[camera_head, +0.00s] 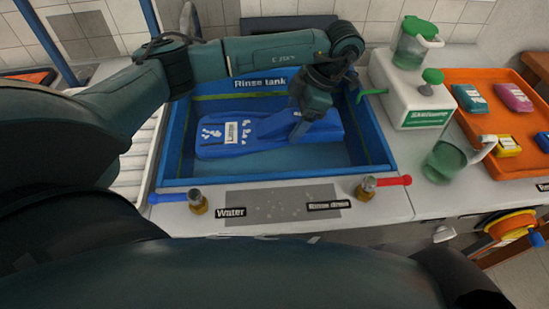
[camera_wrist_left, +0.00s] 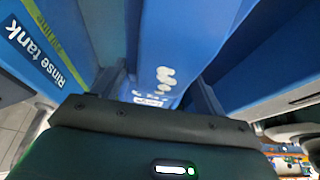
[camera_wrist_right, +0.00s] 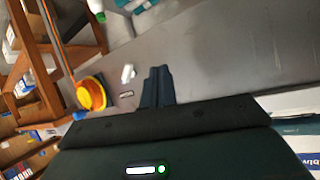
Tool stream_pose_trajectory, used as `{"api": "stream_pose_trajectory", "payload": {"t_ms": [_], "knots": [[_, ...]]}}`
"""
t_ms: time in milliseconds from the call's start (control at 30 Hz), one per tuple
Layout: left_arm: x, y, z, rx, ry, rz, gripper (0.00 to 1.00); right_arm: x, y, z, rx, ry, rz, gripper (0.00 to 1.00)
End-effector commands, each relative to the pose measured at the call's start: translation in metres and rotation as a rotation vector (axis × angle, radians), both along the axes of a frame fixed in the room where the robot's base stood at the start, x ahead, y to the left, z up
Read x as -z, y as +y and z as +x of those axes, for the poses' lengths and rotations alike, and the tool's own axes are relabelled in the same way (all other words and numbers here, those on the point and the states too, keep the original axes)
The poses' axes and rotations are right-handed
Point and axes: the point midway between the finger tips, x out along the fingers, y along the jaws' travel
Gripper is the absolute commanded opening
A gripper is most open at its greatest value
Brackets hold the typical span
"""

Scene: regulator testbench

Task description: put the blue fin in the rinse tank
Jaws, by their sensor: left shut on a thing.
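The blue fin (camera_head: 270,132), with white marks and a white label, is inside the blue rinse tank (camera_head: 374,130). It lies lengthwise from left to right, within the tank walls. My left gripper (camera_head: 301,126) reaches down over the tank and is shut on the fin's right part. In the left wrist view, the fin (camera_wrist_left: 165,40) runs between the two fingers, and the tank wall (camera_wrist_left: 25,75) with its name shows at left. I cannot tell whether the fin touches the tank floor. My right gripper (camera_wrist_right: 157,84) is shut and empty, seen only in its wrist view.
A white canister (camera_head: 408,95) with a green cap stands right of the tank, beside an orange tray (camera_head: 490,82) with several coloured packs. A blue-handled valve (camera_head: 196,200) and a red-handled valve (camera_head: 368,188) stand at the counter's front.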

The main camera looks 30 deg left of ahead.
Motion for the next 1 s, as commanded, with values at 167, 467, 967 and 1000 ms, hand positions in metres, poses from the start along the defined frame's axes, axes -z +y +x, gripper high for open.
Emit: {"api": "stream_pose_trajectory", "payload": {"t_ms": [167, 467, 967, 1000], "knots": [[0.038, -0.001, 0.000, 0.001, -0.002, -0.002, 0.39, 0.015, 0.001, 0.000, 0.011, -0.019, 0.041, 0.00], [0.079, -0.001, -0.002, 0.000, 0.004, -0.002, 0.39, 0.015, -0.002, -0.002, 0.022, -0.051, 0.054, 0.00], [0.136, -0.001, -0.002, 0.001, 0.002, 0.001, 0.39, 0.011, -0.006, -0.003, 0.029, -0.082, 0.050, 0.00], [0.142, 0.000, -0.002, 0.000, 0.002, 0.001, 0.39, 0.010, -0.006, -0.003, 0.029, -0.084, 0.050, 0.00]]}}
